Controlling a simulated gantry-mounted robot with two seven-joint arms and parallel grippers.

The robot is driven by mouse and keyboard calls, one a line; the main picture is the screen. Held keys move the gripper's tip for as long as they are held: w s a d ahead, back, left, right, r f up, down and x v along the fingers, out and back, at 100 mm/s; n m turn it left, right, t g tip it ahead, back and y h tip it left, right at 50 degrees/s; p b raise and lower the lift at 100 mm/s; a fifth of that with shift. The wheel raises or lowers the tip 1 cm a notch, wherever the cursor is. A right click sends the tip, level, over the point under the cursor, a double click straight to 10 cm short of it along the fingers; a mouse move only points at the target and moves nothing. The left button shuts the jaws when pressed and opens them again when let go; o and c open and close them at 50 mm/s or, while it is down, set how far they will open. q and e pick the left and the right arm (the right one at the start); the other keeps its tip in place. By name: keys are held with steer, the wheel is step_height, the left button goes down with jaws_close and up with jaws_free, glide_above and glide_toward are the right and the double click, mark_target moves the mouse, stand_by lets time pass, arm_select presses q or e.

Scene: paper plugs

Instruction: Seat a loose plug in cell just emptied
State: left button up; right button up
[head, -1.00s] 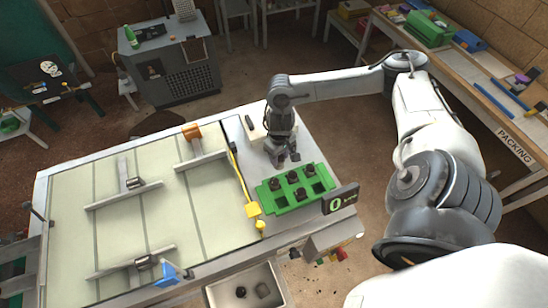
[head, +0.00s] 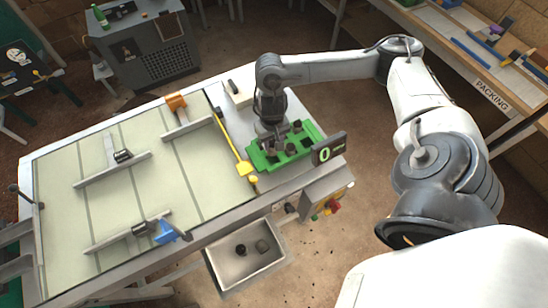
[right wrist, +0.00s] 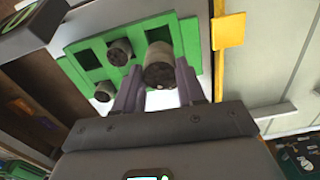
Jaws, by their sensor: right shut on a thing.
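The green tray (head: 285,158) with square cells lies at the right end of the table, and it fills the top of the right wrist view (right wrist: 75,66). My right gripper (head: 272,138) is over the tray's left part, its fingers shut on a dark round plug (right wrist: 160,66). The held plug is close to an empty cell (right wrist: 158,34); its height above the tray is unclear. Other plugs (right wrist: 119,52) stand in cells beside it. Two loose plugs, one dark (head: 241,249) and one greyer (head: 262,246), lie in the metal bin (head: 228,281). My left gripper is out of view.
A display reading 0 (head: 328,150) stands at the tray's right end. A yellow bar (head: 230,138) runs along the tray's left side. A pale block (head: 238,94) lies behind the tray. The pale belt (head: 175,190) to the left is mostly bare.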

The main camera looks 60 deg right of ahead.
mark_target(273, 153)
step_height(273, 153, down, 4)
steer(key=shift+f+b, duration=0.25)
steer(key=shift+b, duration=0.5)
step_height(273, 153, down, 3)
steer(key=shift+r+b, duration=0.1)
steer(key=shift+b, duration=0.3)
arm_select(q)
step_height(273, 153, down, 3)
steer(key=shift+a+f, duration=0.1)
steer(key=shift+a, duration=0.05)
arm_select(e)
steer(key=shift+f, duration=0.45)
steer(key=shift+f, duration=0.1)
steer(key=o, duration=1)
steer(key=shift+o, duration=0.2)
